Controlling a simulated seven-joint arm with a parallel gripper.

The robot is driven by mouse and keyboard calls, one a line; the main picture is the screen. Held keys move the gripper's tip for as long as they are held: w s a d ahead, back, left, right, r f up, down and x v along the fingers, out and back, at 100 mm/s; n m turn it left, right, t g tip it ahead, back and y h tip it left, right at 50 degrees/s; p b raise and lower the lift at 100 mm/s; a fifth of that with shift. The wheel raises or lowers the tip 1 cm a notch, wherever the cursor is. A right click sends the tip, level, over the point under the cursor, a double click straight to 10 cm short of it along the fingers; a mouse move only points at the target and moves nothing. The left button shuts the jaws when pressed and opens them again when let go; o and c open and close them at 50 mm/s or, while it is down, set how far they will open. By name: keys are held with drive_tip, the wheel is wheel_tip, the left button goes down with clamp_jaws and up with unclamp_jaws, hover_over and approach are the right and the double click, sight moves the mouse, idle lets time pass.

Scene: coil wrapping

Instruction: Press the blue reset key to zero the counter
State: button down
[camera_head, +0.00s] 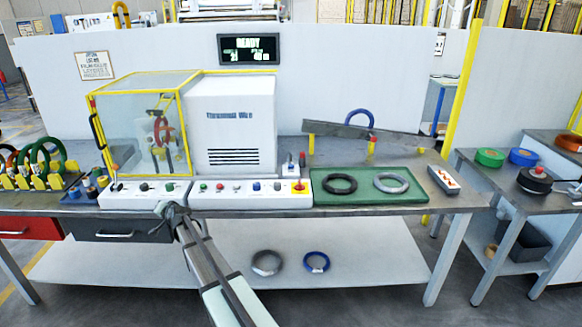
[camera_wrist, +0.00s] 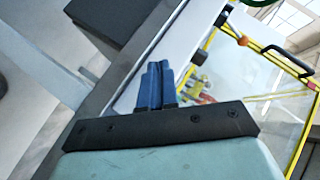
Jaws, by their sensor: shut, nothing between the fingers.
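The control strip (camera_head: 240,202) is a white panel along the table's front edge. It carries several coloured buttons, with a blue key (camera_head: 256,186) right of its middle. The counter display (camera_head: 248,49) hangs on the back wall and reads READY with small digits below. My gripper (camera_head: 170,208) is at the front edge of the left panel, left of the blue key and apart from it. In the wrist view its blue fingers (camera_wrist: 154,86) are together with nothing between them. Dark knobs (camera_wrist: 199,57) show beyond the fingertips; the blue key cannot be made out there.
A yellow-framed clear guard (camera_head: 140,125) and a white machine housing (camera_head: 232,125) stand behind the panels. A green mat (camera_head: 367,198) with two coils lies to the right. A yellow-based red stop button (camera_head: 299,185) is at the strip's right end. Coloured coils (camera_head: 40,160) stand at left.

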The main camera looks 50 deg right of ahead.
drive_tip(key=shift+t+h, duration=0.5)
drive_tip(key=shift+h, duration=0.4)
drive_tip(key=d+r, duration=0.2)
drive_tip(key=w+d+r, duration=0.1)
drive_tip(key=d, duration=0.2)
drive_tip(key=d+r, duration=0.2)
drive_tip(key=d, duration=0.1)
drive_tip(key=shift+w+d+r, duration=0.2)
drive_tip(key=shift+w+r, duration=0.15)
drive_tip(key=shift+w, duration=0.05)
drive_tip(key=s+d+r+n+h, duration=0.1)
drive_tip(key=d+r+h, duration=0.15)
drive_tip(key=d, duration=0.55)
drive_tip(key=s+d+r+n+h, duration=0.1)
drive_tip(key=d+r, duration=0.2)
drive_tip(key=d, duration=0.4)
drive_tip(key=s+d+r+g+h, duration=0.2)
drive_tip(key=s+d+h, duration=0.1)
drive_tip(key=s+d, duration=0.8)
drive_tip(key=s+d+r+g+h, duration=0.25)
drive_tip(key=s+d, duration=0.65)
drive_tip(key=d, duration=0.5)
drive_tip(key=m+y, duration=0.1)
drive_tip(key=y, duration=0.8)
hover_over(291, 166)
drive_tip(key=shift+s+d+f+g, duration=0.25)
drive_tip(key=shift+f, duration=0.1)
drive_tip(key=shift+f, duration=0.2)
drive_tip(key=shift+f, duration=4.25)
